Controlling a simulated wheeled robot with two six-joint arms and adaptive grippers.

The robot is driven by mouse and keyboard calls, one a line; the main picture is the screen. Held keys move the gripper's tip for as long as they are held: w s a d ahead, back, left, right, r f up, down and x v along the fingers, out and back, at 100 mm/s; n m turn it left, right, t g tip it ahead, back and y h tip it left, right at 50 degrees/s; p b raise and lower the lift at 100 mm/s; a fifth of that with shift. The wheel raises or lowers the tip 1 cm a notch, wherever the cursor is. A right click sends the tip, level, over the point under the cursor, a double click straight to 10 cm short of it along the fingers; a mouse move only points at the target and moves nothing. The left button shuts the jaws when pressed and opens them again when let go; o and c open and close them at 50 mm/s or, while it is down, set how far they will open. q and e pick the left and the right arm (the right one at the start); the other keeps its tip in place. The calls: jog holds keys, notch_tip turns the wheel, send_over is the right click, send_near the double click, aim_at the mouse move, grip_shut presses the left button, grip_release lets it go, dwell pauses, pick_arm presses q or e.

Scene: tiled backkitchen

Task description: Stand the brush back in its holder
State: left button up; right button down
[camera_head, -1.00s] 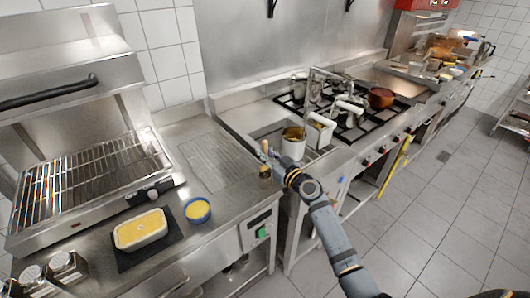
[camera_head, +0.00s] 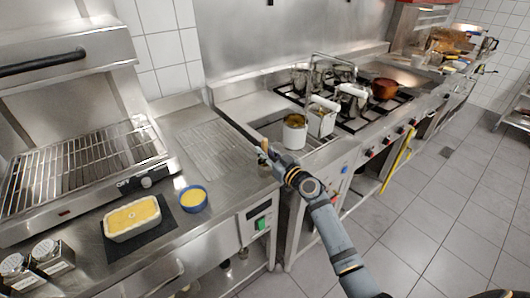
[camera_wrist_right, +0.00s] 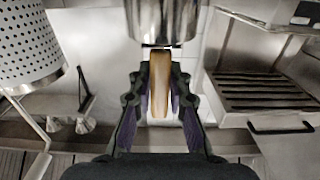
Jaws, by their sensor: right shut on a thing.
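My right gripper (camera_head: 265,154) is shut on the brush. The brush's wooden handle (camera_wrist_right: 159,85) shows between the two fingers in the right wrist view. In the head view only a small tan part of the brush (camera_head: 263,146) shows at the fingertips, beside the steel counter's right end. A shiny steel cylinder (camera_wrist_right: 160,20), which looks like the holder, is at the top of the wrist view. The handle's upper end overlaps its dark rim; I cannot tell whether the brush is inside it. The holder is not clear in the head view. My left gripper is out of view.
A grill (camera_head: 80,175) stands left. A white dish (camera_head: 132,218) of yellow food and a blue bowl (camera_head: 193,198) are on the counter. A white pot (camera_head: 294,133) stands right of the gripper, near the stove. The ribbed counter area (camera_head: 210,150) is clear.

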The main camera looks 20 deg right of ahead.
jog(key=c, duration=1.2)
grip_release()
jog(key=v, duration=1.2)
jog(key=shift+f, duration=0.1)
jog(key=s+d+f+m+g+h, duration=0.1)
jog(key=d+f+g+h, duration=0.15)
jog(key=f, duration=0.75)
jog(key=s+d+f+m+g+h, duration=0.15)
jog(key=d+f, duration=0.25)
jog(key=f, duration=0.6)
jog(key=s+d+f+m+g+h, duration=0.1)
jog(key=s+f+g, duration=0.1)
jog(key=s+f, duration=0.5)
jog(key=s+d+f+g+h, duration=0.15)
jog(key=s+f, duration=0.25)
jog(key=f, duration=0.8)
jog(key=s+a+f+g, duration=0.1)
jog(key=s+f+g, duration=0.1)
jog(key=s+f, duration=0.4)
jog(key=s+a+f+g, duration=0.2)
jog(key=s+f, duration=0.4)
jog(key=s, duration=0.9)
jog(key=s+a+f+g, duration=0.2)
jog(key=s+f+g, duration=0.2)
jog(key=s, duration=0.7)
jog(key=shift+s+f+h, duration=0.2)
jog(key=shift+f+h, duration=0.05)
jog(key=shift+f, duration=0.85)
